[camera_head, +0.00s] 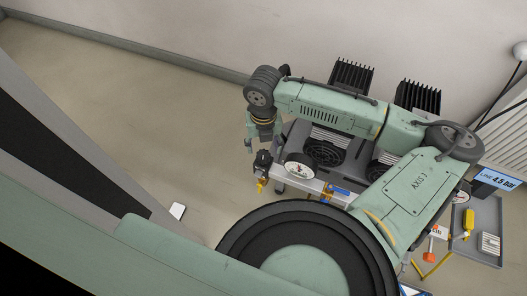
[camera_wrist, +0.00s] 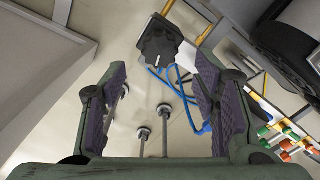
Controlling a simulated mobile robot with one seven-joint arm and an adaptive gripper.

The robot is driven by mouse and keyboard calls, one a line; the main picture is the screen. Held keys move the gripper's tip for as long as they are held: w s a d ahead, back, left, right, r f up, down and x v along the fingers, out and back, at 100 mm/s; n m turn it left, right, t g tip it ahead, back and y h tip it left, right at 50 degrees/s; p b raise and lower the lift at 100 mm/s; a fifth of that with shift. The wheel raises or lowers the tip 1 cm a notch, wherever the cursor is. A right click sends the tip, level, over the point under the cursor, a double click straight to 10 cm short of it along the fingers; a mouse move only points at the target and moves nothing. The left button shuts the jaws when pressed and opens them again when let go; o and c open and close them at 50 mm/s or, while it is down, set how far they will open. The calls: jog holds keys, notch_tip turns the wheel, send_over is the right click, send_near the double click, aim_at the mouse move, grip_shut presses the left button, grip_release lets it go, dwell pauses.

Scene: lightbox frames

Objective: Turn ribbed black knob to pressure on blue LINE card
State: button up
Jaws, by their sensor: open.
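The ribbed black knob (camera_wrist: 160,40) shows near the top middle of the wrist view, beyond my fingertips. In the head view the dark knob (camera_head: 262,159) sits at the left end of the bench, above a yellow fitting. My gripper (camera_wrist: 158,75) is open, with padded fingers wide apart and nothing between them; the knob lies ahead of the gap, apart from both pads. In the head view my gripper (camera_head: 249,143) is small, just above and left of the knob. The blue LINE card (camera_head: 494,180) at the right reads 4.5 bar. A round white gauge (camera_head: 299,171) stands right of the knob; its reading is too small.
Black finned units (camera_head: 350,76) stand by the wall behind my arm. A grey tray (camera_head: 487,250) with a yellow item is at lower right. Blue tubing (camera_wrist: 180,93) hangs near the knob. Open floor (camera_head: 140,110) lies to the left.

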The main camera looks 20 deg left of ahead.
aim_at(264, 156)
notch_tip(264, 156, up, 5)
jog(key=shift+r, duration=0.2)
dwell(0.6)
